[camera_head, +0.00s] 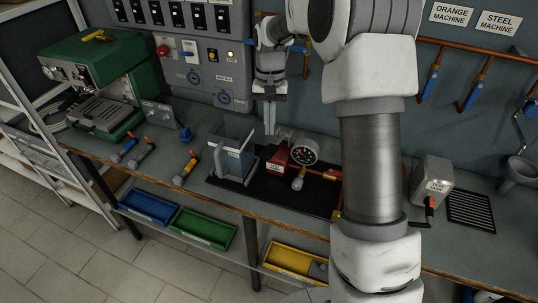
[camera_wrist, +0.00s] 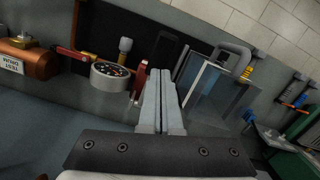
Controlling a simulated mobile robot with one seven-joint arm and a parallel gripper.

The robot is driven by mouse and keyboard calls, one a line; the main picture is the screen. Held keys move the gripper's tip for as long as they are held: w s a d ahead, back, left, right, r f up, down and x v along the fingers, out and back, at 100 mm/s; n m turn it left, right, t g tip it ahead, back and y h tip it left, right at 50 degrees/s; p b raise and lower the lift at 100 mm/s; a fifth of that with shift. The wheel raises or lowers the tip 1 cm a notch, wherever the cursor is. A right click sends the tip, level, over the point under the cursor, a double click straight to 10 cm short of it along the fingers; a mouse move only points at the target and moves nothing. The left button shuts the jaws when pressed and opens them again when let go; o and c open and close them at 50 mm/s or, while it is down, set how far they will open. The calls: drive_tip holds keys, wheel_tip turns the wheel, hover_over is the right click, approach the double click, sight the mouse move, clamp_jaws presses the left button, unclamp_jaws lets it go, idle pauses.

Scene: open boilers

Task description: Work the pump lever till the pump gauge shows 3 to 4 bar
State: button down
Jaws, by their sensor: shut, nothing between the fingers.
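A small red block (camera_head: 278,160), which looks like the pump body, sits on a black mat on the bench. A round gauge (camera_head: 304,151) with a dark face stands right of it; its reading is too small to tell. The gauge also shows in the wrist view (camera_wrist: 110,73), left of a red upright part (camera_wrist: 139,80). I cannot pick out the pump lever for certain. My gripper (camera_head: 269,132) points down just behind the red block, its fingers together and empty. In the wrist view the shut fingertips (camera_wrist: 166,72) lie between the red part and a grey jug (camera_wrist: 204,84).
The grey jug (camera_head: 234,144) stands close left of the red block. A copper vessel (camera_wrist: 30,58) lies beyond the gauge in the wrist view. A grey labelled box (camera_head: 434,174) and black grille (camera_head: 470,211) are at right. Several coloured-handled tools and a green machine (camera_head: 100,70) are at left.

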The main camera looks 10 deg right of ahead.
sight(269, 149)
drive_tip(key=shift+s+f+b, duration=0.15)
drive_tip(key=shift+f+b, duration=0.7)
drive_tip(key=shift+f, duration=0.4)
drive_tip(key=shift+s+f+b, duration=0.1)
drive_tip(key=shift+f+b, duration=0.7)
drive_tip(key=shift+f, duration=0.5)
